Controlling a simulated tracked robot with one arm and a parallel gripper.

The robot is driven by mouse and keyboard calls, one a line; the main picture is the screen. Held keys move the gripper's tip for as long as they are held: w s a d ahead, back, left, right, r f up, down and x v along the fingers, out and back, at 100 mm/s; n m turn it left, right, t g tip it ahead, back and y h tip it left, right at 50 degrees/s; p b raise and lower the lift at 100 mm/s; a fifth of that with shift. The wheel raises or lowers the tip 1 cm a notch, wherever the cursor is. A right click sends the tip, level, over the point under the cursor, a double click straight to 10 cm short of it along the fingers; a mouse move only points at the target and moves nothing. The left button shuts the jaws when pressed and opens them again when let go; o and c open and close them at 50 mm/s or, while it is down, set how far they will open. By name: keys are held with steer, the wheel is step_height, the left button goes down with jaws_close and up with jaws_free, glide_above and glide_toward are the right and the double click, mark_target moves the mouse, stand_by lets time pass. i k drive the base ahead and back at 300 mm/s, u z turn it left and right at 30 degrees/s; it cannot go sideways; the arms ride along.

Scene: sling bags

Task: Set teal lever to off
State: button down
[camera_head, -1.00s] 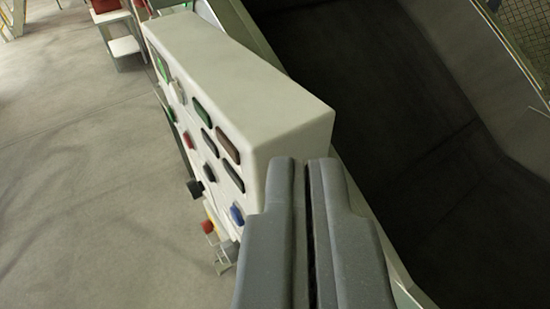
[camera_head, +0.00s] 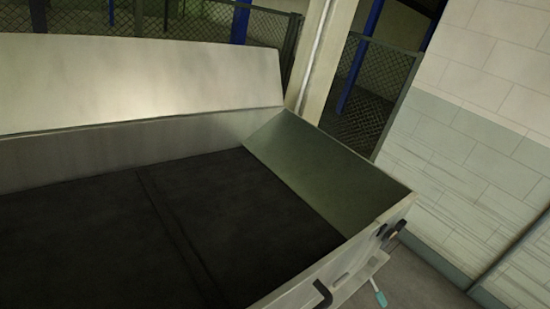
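A small teal lever (camera_head: 379,296) shows near the bottom edge, right of centre. It is on the outer side of the metal trough, low by the near right corner, and its teal end points down. It is small, so I cannot tell its setting. My gripper is not in view, so its place relative to the lever is hidden.
A metal trough (camera_head: 300,293) with a dark bed (camera_head: 90,235) fills the lower left. Black handles (camera_head: 323,294) (camera_head: 392,229) are on its near outer side. A block wall (camera_head: 470,130) and mesh fence (camera_head: 372,95) stand behind. Some grey floor (camera_head: 425,280) shows at lower right.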

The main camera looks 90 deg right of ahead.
mark_target(383, 301)
steer(key=z, duration=2.35)
steer(key=k, duration=1)
steer(key=z, duration=0.5)
